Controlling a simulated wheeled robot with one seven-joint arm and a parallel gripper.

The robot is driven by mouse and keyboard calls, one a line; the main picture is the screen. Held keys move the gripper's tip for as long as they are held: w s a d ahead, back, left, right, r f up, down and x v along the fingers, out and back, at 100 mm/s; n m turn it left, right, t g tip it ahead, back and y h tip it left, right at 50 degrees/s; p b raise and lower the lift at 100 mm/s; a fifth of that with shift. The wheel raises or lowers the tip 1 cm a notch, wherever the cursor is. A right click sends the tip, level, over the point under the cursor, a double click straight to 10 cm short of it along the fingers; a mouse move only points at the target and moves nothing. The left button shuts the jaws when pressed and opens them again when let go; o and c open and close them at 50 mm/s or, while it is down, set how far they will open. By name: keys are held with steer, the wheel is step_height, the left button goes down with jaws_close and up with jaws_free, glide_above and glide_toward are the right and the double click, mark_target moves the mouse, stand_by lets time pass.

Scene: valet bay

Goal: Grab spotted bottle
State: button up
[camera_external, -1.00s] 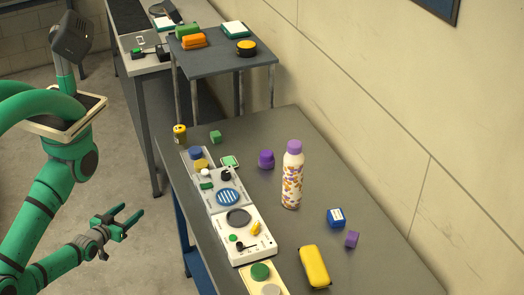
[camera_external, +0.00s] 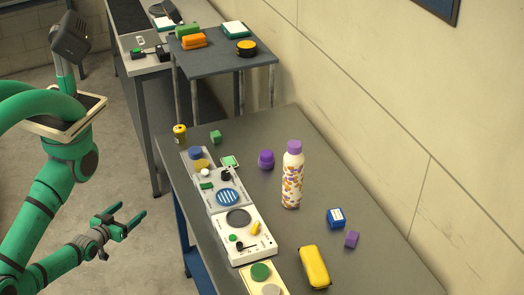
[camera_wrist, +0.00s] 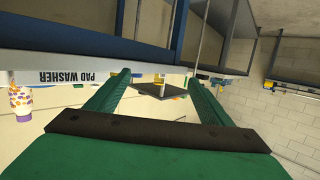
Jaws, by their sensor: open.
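The spotted bottle (camera_external: 292,178) stands upright on the grey table, white with orange and purple spots and a purple cap. In the wrist view, part of the spotted bottle (camera_wrist: 20,101) shows at the left edge. My gripper (camera_external: 132,216) is open and empty, left of the table and apart from the bottle. In the wrist view, the two green fingers of my gripper (camera_wrist: 146,86) are spread with nothing between them.
On the table (camera_external: 365,270), a panel of modules (camera_external: 262,247) lies along the near-left edge. A wall runs behind.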

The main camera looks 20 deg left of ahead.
steer(key=w+d+r+m+t+h, duration=0.35)
steer(key=w+d+r, duration=0.25)
steer(key=w+d, duration=0.55)
step_height(320, 180, up, 17)
steer(key=m+g+h, duration=0.6)
steer(key=g+h, duration=0.3)
glide_above(285, 168)
steer(key=f+v, duration=0.1)
steer(key=v, duration=0.2)
steer(key=shift+s+r+t, duration=0.15)
steer(key=shift+r+t, duration=0.1)
steer(key=shift+r, duration=0.2)
steer(key=shift+s+d+f+g+y, duration=0.1)
steer(key=shift+d+f+g+y, duration=0.1)
steer(key=shift+f+y, duration=0.3)
steer(key=shift+d+f+g+y, duration=0.1)
steer(key=shift+f+g+y, duration=0.15)
steer(key=shift+f, duration=0.4)
steer(key=shift+a+f+n+y, duration=0.25)
steer(key=shift+f+y, duration=0.45)
steer(key=shift+f, duration=0.2)
steer(key=shift+w+d+f, duration=0.1)
steer(key=shift+w+f, duration=0.05)
steer(key=shift+w, duration=0.1)
steer(key=x, duration=1)
steer(key=shift+w+f, duration=0.2)
steer(key=shift+w, duration=0.1)
steer(key=shift+r, duration=0.1)
steer(key=c, duration=1.5)
